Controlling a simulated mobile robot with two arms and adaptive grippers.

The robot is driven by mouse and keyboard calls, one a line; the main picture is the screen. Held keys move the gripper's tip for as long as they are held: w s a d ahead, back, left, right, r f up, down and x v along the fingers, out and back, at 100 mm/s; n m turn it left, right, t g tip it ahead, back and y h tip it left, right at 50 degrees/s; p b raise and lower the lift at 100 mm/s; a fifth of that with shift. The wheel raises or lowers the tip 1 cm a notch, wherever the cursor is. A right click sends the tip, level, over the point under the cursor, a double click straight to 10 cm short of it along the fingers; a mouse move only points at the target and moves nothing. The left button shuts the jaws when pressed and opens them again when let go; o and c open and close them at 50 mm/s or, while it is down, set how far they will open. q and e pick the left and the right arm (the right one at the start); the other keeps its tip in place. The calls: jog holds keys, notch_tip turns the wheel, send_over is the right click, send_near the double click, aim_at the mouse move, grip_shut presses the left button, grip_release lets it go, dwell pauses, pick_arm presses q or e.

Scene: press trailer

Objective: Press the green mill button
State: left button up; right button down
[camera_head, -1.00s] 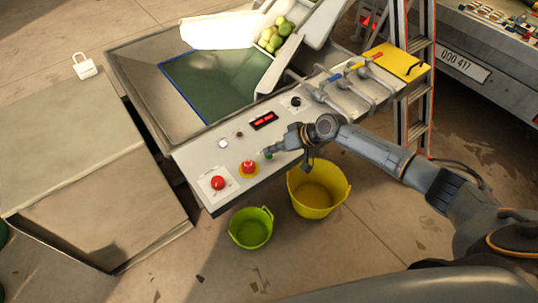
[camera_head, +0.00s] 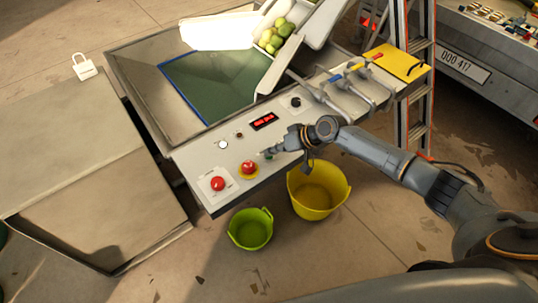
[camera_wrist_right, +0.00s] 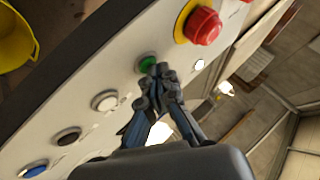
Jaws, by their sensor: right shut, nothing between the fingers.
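The green button (camera_wrist_right: 147,62) sits on the pale sloping control panel (camera_head: 205,160). In the right wrist view it shows right at the fingertips, partly behind them. In the head view my right gripper (camera_head: 266,153) largely covers it. My right gripper, also in the right wrist view (camera_wrist_right: 160,70), is shut and empty, with its tips at the button's edge. I cannot tell whether they touch it. My left gripper is in neither view.
A red mushroom button on a yellow base (camera_head: 249,168) lies close left of the gripper, and another red button (camera_head: 218,184) further left. Yellow (camera_head: 320,198) and green (camera_head: 250,229) buckets stand below the panel. Levers (camera_head: 322,98) rise at the right.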

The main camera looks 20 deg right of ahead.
aim_at(272, 157)
jog(key=shift+r+p, duration=0.4)
jog(key=shift+r, duration=0.25)
notch_tip(272, 157, up, 5)
jog(key=p, duration=0.4)
dwell(0.7)
